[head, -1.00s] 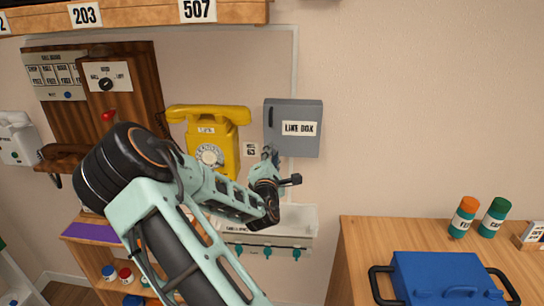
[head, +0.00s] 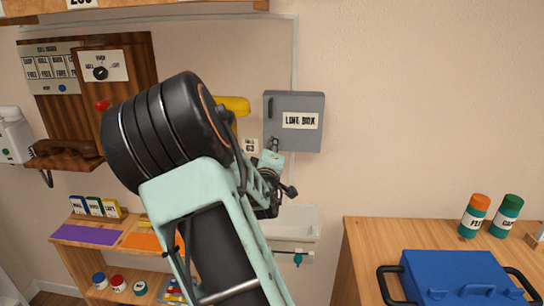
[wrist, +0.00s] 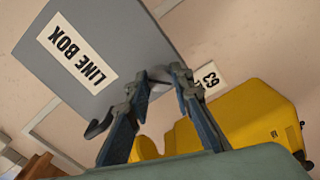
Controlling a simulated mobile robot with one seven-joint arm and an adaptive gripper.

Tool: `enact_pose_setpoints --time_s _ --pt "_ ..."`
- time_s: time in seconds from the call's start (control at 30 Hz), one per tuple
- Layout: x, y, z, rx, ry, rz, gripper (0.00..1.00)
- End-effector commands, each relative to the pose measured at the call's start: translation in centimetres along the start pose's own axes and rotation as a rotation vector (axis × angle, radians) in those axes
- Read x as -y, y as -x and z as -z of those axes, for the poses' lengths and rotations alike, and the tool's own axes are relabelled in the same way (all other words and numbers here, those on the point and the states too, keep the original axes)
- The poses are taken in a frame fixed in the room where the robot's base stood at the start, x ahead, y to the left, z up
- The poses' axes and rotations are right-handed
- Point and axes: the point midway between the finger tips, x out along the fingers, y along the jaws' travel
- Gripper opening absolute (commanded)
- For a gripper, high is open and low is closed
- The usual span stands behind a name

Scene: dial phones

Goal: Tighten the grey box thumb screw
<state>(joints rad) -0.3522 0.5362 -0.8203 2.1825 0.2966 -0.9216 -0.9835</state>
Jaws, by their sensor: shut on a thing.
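The grey line box (head: 294,105), labelled "LINE BOX", is fixed to the wall with its door closed; it also shows tilted in the wrist view (wrist: 120,38). My gripper (head: 272,150) is at the box's lower left edge. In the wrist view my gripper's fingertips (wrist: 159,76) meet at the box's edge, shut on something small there. This is where the thumb screw appears to be, but the fingers hide it, so its seating cannot be seen.
The yellow dial phone (wrist: 235,115) hangs left of the box, mostly behind my arm in the head view. A small numbered tag (wrist: 208,77) is close to the fingers. A wooden counter (head: 365,240) with a blue case (head: 450,275) stands lower right.

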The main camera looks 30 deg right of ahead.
Motion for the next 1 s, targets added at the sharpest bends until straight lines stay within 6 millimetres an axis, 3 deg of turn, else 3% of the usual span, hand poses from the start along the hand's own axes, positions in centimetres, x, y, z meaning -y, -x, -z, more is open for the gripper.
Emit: enact_pose_setpoints --time_s 1.0 --pt "0.48 0.00 -0.16 -0.002 -0.967 -0.002 0.00"
